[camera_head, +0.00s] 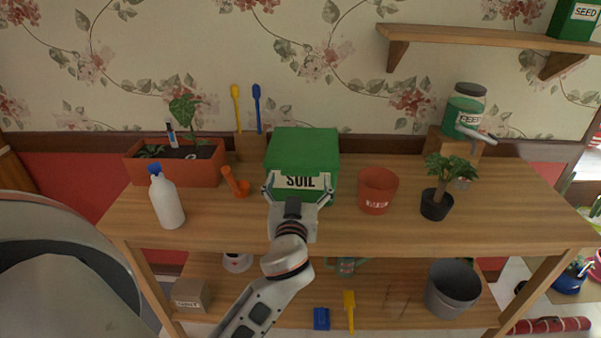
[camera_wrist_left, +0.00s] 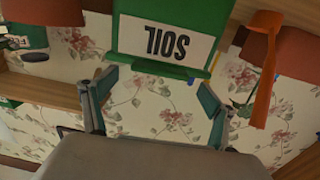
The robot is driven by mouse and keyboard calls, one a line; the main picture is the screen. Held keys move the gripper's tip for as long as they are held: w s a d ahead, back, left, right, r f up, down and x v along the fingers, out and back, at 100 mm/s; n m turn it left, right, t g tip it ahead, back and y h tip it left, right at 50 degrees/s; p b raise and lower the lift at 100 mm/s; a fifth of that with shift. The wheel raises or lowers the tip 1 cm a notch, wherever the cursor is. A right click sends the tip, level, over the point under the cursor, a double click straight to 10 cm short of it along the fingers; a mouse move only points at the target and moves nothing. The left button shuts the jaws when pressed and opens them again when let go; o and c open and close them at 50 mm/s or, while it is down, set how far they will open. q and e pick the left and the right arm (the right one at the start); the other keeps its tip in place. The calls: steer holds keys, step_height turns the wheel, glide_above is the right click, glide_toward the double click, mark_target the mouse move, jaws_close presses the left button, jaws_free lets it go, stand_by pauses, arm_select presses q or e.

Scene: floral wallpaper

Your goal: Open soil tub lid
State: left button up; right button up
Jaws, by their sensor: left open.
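The green soil tub (camera_head: 303,147) stands at the middle of the wooden bench, its lid looking shut. Its white "SOIL" label (camera_head: 300,181) faces me; the label also shows upside down in the left wrist view (camera_wrist_left: 165,40). A green lip (camera_wrist_left: 160,67) runs along the lid's front edge there. My left gripper (camera_head: 297,188) is open and empty in front of the tub, its fingers spread to either side of the label in the head view. In the left wrist view the gripper (camera_wrist_left: 157,82) has its fingertips near the lip's ends; I cannot tell whether they touch.
A wall shelf (camera_head: 480,37) hangs upper right.

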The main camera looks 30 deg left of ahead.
mark_target(300, 174)
arm_select(q)
steer(key=shift+x, duration=1.55)
steer(key=shift+c, duration=0.3)
steer(key=c, duration=1.6)
steer(key=shift+o, duration=0.2)
steer(key=shift+r, duration=0.1)
